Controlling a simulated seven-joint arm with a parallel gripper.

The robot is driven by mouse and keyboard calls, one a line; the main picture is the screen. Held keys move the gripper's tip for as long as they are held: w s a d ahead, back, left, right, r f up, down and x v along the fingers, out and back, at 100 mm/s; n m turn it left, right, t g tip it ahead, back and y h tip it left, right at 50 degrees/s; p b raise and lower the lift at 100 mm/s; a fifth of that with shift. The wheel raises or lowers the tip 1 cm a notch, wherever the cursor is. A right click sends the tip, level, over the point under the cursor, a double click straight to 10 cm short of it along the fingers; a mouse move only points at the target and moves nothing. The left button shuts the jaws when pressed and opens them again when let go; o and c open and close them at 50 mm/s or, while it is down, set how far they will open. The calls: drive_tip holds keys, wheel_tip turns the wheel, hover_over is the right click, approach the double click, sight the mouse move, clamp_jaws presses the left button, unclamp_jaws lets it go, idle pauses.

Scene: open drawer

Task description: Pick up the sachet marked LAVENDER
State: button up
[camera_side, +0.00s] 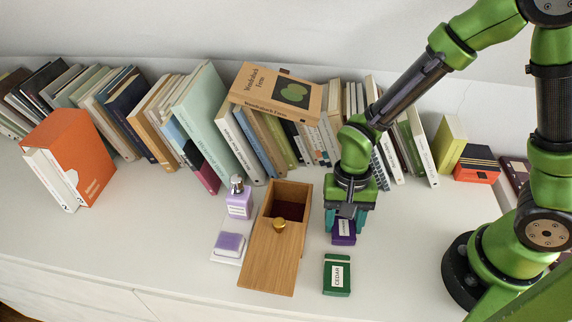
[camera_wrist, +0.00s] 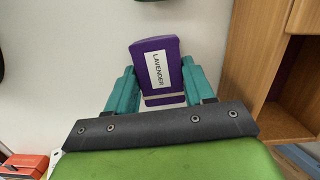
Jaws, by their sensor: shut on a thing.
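The purple sachet (camera_side: 344,238) has a white label; in the wrist view the label on the sachet (camera_wrist: 157,70) reads LAVENDER. My gripper (camera_side: 345,221) is over it, with teal fingers on its two sides. In the wrist view my gripper (camera_wrist: 155,92) is shut on the sachet, one finger against each side edge. The sachet's upper end in the side view is partly hidden by the gripper. I cannot tell whether the sachet is touching the white surface. A green sachet (camera_side: 337,281) marked CEDAR lies nearer the front, apart from my gripper.
A wooden box (camera_side: 267,259) with a brass knob stands left of my gripper, partly open. A lilac bottle (camera_side: 239,205) and a soap on a dish (camera_side: 229,244) are left of the box. A row of books (camera_side: 205,110) lines the wall.

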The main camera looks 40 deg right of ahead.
drive_tip(key=shift+c, duration=0.8)
